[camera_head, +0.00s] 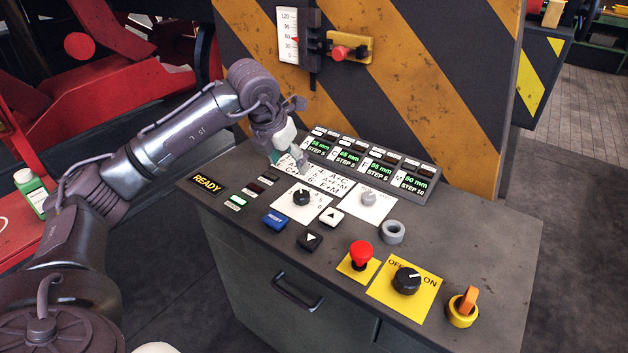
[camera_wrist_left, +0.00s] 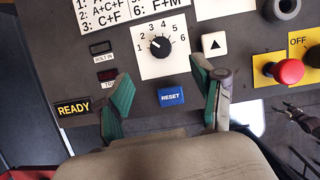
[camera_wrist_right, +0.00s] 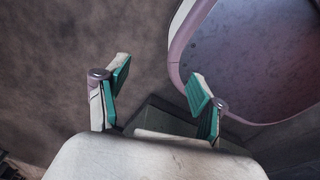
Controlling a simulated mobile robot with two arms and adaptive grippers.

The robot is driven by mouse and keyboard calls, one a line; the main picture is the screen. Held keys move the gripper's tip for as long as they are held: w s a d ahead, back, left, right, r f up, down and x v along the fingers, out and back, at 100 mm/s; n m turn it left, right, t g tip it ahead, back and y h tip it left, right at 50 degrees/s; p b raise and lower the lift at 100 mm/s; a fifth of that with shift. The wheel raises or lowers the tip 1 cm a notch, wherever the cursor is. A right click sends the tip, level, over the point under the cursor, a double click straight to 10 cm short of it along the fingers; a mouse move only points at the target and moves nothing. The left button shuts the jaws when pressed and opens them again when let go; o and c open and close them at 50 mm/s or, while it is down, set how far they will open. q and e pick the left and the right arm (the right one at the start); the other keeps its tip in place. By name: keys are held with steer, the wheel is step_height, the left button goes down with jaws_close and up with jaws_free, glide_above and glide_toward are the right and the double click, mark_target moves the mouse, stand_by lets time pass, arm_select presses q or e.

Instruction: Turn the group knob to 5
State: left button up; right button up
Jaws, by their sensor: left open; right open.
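The group knob (camera_wrist_left: 160,46) is a black round knob on a white plate marked 1 to 6. Its white mark points to the upper left, towards the low numbers; I cannot tell exactly which one. In the head view the knob (camera_head: 301,197) stands on the desk panel, just in front of my left gripper (camera_head: 287,160). In the left wrist view my left gripper (camera_wrist_left: 164,88) is open and empty, its green-padded fingers spread apart, with the knob beyond the tips. My right gripper (camera_wrist_right: 160,82) is open and empty in its own wrist view, away from the panel.
A blue RESET button (camera_head: 275,219), a white arrow button (camera_head: 331,216) and a grey knob (camera_head: 368,198) sit close to the group knob. A red mushroom button (camera_head: 361,253) and black OFF/ON knob (camera_head: 406,280) stand further right. Raised displays (camera_head: 370,163) line the back.

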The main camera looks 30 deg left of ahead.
arm_select(q)
steer(key=p, duration=0.1)
glide_toward(301, 193)
steer(key=f, duration=0.2)
steer(key=x, duration=0.3)
steer(key=p+x, duration=0.1)
steer(key=x, duration=0.2)
steer(key=shift+w+d+r, duration=0.15)
steer(key=shift+w, duration=0.15)
steer(key=shift+w+f, duration=0.2)
steer(key=shift+f, duration=0.4)
steer(key=shift+c, duration=0.7)
steer(key=c, duration=1)
arm_select(e)
steer(key=s+r, duration=0.2)
steer(key=s, duration=0.1)
steer(key=shift+s+a, duration=0.15)
steer(key=shift+s, duration=0.05)
